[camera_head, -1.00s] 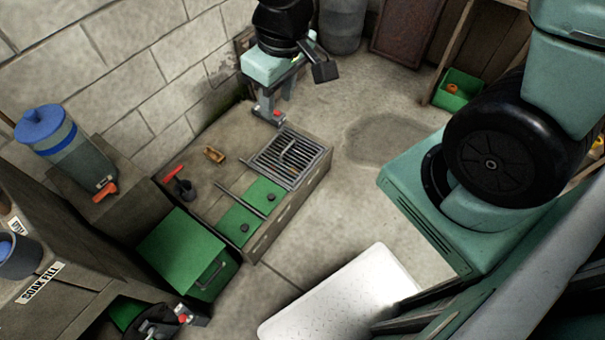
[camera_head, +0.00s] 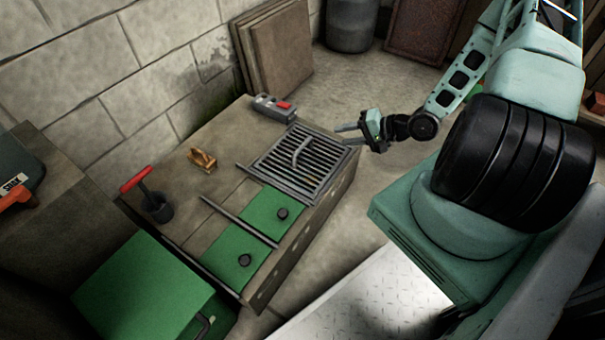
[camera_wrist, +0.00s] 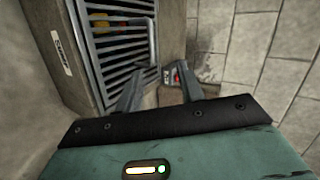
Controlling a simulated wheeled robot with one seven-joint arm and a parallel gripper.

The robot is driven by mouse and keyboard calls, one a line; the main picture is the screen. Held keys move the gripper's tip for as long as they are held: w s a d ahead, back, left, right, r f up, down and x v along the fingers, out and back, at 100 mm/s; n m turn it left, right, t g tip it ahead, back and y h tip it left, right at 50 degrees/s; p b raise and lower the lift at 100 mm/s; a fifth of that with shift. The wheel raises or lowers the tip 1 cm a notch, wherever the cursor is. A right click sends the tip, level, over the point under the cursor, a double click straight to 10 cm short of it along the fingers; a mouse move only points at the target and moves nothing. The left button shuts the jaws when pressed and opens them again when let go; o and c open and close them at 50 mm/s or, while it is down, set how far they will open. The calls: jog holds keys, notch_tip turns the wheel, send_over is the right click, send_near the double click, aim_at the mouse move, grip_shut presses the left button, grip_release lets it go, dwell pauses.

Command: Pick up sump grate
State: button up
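The sump grate (camera_head: 289,169) is a dark metal grid of parallel bars with a raised handle (camera_head: 301,151) across its middle. It lies in the top of the low bench-like block, at its right end. In the wrist view the grate (camera_wrist: 121,50) fills the upper left, with coloured items showing between its bars. My gripper (camera_head: 347,136) is just right of the grate's far right corner, apart from the handle. Its two fingers (camera_wrist: 157,88) are spread with nothing between them. I cannot tell how high they are above the grate.
Green panels (camera_head: 262,218) with black knobs adjoin the grate. A red-handled tool (camera_head: 156,203), a wooden brush-like item (camera_head: 202,160) and a grey device with a red part (camera_head: 273,107) stand on the block. Boards (camera_head: 273,58) lean on the wall. Floor right of the block is clear.

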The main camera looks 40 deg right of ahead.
notch_tip(320, 180, down, 4)
jog(key=s+m+t+b, duration=0.2)
jog(key=b, duration=0.6)
send_near(305, 146)
jog(key=x, duration=0.5)
jog(key=shift+w+a, duration=0.25)
jog(key=shift+w, duration=0.05)
jog(key=b+x, duration=0.4)
jog(key=x, duration=0.1)
jog(key=shift+f, duration=0.25)
jog(key=shift+r, duration=0.1)
jog(key=shift+c, duration=0.4)
grip_shut()
